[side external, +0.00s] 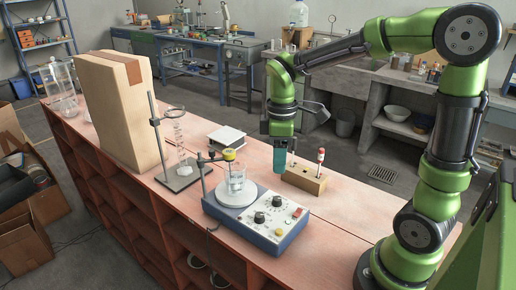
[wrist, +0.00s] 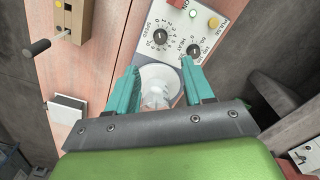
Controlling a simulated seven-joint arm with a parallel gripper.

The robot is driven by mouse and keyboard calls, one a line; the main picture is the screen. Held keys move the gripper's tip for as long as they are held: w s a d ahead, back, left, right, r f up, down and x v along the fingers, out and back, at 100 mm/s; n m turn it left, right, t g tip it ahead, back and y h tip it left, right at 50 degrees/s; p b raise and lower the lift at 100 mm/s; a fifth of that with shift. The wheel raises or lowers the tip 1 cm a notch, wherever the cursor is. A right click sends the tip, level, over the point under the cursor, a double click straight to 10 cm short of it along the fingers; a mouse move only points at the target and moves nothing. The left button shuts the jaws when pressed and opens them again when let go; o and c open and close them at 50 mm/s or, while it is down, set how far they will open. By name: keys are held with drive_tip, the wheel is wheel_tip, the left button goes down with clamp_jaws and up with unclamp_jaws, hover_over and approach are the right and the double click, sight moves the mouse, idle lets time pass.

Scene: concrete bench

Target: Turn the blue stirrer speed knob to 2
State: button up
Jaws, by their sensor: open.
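The blue stirrer (side external: 268,235) stands on the bench with a pale sloped front panel and a round white plate (side external: 236,193) carrying a glass beaker (side external: 236,178). Two dark knobs sit on the panel. In the wrist view the speed knob (wrist: 162,38), beside the word SPEED, is left of the heat knob (wrist: 195,51); its pointer setting is too small to read. My gripper (side external: 280,168) is open and empty, pointing down above the bench behind the stirrer. In the wrist view its teal fingers (wrist: 159,76) straddle the plate and beaker in the picture, with the knobs beyond the fingertips.
A clamp stand (side external: 203,180) rises beside the plate. A tall carton (side external: 115,110) stands farther left.

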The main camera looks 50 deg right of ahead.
sight(277, 199)
wheel_tip(277, 199, down, 12)
idle(0.4)
clamp_jaws()
